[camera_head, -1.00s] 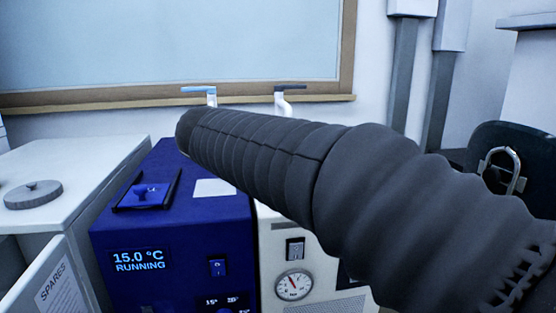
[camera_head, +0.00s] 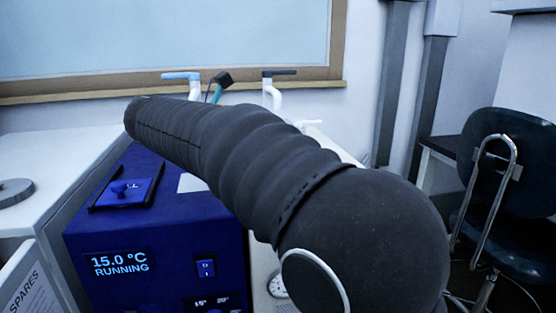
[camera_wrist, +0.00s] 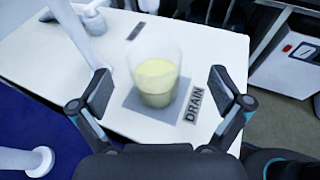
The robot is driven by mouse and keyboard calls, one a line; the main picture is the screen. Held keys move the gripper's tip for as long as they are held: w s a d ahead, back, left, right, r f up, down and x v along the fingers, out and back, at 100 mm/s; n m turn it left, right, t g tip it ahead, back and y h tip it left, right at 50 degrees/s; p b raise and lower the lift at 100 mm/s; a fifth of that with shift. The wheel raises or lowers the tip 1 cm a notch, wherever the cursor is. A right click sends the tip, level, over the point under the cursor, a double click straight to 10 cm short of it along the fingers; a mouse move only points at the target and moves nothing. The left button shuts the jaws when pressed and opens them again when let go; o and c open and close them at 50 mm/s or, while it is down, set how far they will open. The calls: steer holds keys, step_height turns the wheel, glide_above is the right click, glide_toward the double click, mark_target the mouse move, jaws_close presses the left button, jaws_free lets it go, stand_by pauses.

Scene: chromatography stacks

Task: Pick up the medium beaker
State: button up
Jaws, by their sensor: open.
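A clear beaker (camera_wrist: 157,82) with pale yellow liquid stands upright on a grey mat (camera_wrist: 138,104) in the wrist view. It is the only beaker I can make out, so I cannot compare its size. My gripper (camera_wrist: 160,90) is open and empty, with one finger to the left of the beaker and one to the right in the picture. The beaker appears ahead of the palm, with gaps to both fingers. I cannot tell whether it is fully between the pads. In the head view my arm hides the beaker.
The white top (camera_wrist: 60,62) bears a DRAIN label (camera_wrist: 193,104) beside the mat. In the head view, a blue chiller (camera_head: 160,230) stands below my arm and a dark chair (camera_head: 505,165) stands at right.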

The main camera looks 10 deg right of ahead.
steer(key=shift+w+a+f+x, duration=0.1)
steer(key=shift+x, duration=0.75)
steer(key=shift+w+a+f+x, duration=0.1)
steer(key=shift+x, duration=0.8)
steer(key=shift+w+a+f+x, duration=0.1)
steer(key=shift+w+x, duration=0.05)
steer(key=shift+x, duration=0.7)
steer(key=shift+d, duration=0.1)
steer(key=shift+c, duration=0.3)
steer(key=c, duration=1.4)
steer(key=shift+r, duration=0.2)
